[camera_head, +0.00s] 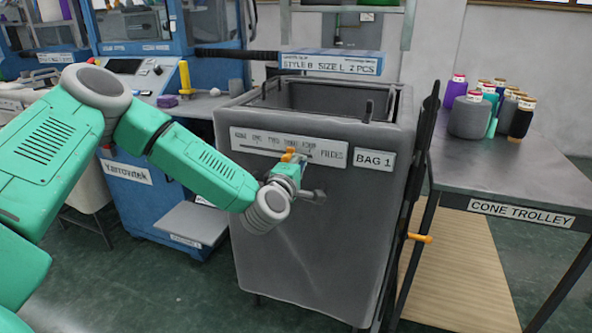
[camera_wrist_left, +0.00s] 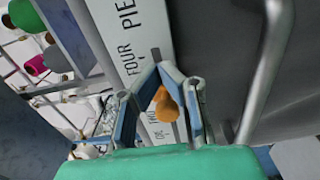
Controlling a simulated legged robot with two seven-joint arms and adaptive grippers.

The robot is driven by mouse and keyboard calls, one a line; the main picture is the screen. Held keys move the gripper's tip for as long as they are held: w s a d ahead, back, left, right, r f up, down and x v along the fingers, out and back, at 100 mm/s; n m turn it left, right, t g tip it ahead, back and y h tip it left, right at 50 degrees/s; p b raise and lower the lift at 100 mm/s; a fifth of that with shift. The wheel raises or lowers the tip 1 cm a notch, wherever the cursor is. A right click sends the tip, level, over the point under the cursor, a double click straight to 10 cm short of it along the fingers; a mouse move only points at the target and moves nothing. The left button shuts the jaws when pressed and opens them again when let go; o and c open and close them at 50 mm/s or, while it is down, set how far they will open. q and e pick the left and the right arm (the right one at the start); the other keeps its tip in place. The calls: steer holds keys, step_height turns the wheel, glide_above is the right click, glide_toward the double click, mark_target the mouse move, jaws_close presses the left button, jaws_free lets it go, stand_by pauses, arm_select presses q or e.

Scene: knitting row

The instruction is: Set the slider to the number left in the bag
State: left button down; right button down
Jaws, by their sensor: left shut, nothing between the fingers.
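The grey bag (camera_head: 310,235) labelled BAG 1 stands in the middle of the head view, open at the top; I cannot make out any pieces inside. Its white scale strip (camera_head: 325,152) runs from NONE through FOUR to PIECES. The orange slider knob (camera_head: 289,154) sits on the strip near the THREE mark, partly hidden by my gripper. My left gripper (camera_head: 293,165) is shut at the strip, close to the knob. In the left wrist view, the knob (camera_wrist_left: 166,104) shows framed by the finger links; I cannot tell if they touch. My right gripper is out of view.
A blue-edged sign (camera_head: 331,63) behind the bag reads STYLE B SIZE L 2 PCS. The cone trolley (camera_head: 525,175) with several yarn cones (camera_head: 468,117) stands close at right. A blue knitting machine (camera_head: 135,185) stands at left. Green floor is clear in front.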

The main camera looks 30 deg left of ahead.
mark_target(284, 160)
arm_select(q)
steer(key=shift+s+a+f, duration=0.1)
steer(key=shift+s+a, duration=0.1)
steer(key=shift+a, duration=0.75)
steer(key=shift+s+a, duration=0.2)
steer(key=shift+a, duration=0.4)
steer(key=shift+s+a+p, duration=0.25)
steer(key=shift+a+p, duration=0.05)
steer(key=shift+a, duration=0.95)
steer(key=shift+w+d, duration=0.1)
steer(key=shift+d, duration=0.55)
steer(key=p+v, duration=0.1)
steer(key=v, duration=0.7)
